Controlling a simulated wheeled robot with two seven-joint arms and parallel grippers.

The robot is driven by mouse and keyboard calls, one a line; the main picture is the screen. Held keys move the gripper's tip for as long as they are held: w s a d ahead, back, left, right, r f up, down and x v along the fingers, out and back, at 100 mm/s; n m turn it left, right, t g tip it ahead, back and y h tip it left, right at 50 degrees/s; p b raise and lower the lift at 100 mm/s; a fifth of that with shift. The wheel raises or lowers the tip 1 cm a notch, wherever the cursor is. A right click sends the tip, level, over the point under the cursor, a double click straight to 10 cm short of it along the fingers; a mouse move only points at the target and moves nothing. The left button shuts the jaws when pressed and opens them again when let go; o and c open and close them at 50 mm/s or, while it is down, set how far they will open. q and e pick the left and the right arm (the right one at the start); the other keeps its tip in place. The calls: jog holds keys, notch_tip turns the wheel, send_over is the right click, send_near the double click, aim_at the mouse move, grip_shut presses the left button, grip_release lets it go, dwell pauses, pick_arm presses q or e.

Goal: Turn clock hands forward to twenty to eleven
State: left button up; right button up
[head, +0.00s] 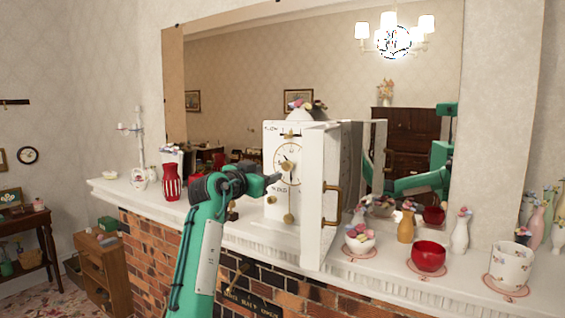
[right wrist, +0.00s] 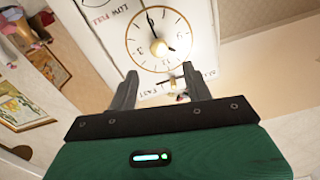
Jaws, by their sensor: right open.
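The white clock (head: 279,205) stands on the mantel, its door (head: 316,235) with a brass handle swung open to the right. Its round dial (head: 288,150) with dark hands is uncovered. In the right wrist view the dial (right wrist: 142,58) is turned; one dark hand (right wrist: 151,22) runs up from the brass centre, another short one lies to its right. My right gripper (right wrist: 162,82) is open and empty, its fingertips just short of the dial's edge in that view. In the head view it is in front of the clock, left of the open door. My left gripper is not in view.
A red striped vase (head: 171,183) stands left of the clock. A flower bowl (head: 359,244), a red bowl (head: 429,257) and a white cup (head: 511,266) stand right of the door. A large mirror (head: 235,75) behind reflects the room and my arm.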

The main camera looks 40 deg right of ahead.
aim_at(286, 166)
jog(key=p+x, duration=0.3)
jog(key=x, duration=0.5)
jog(key=shift+r, duration=0.15)
jog(key=shift+w+d, duration=0.1)
jog(key=shift+d, duration=0.5)
jog(key=c, duration=1)
jog(key=shift+o, duration=0.2)
jog(key=shift+f+b, duration=0.25)
jog(key=shift+b, duration=0.15)
jog(key=m+b, duration=0.3)
jog(key=b, duration=0.2)
jog(key=shift+f, duration=0.1)
jog(key=shift+m+b, duration=0.9)
jog(key=shift+b, duration=0.05)
jog(key=shift+r+m+b, duration=0.25)
jog(key=shift+m+b, duration=0.15)
jog(key=shift+m, duration=0.1)
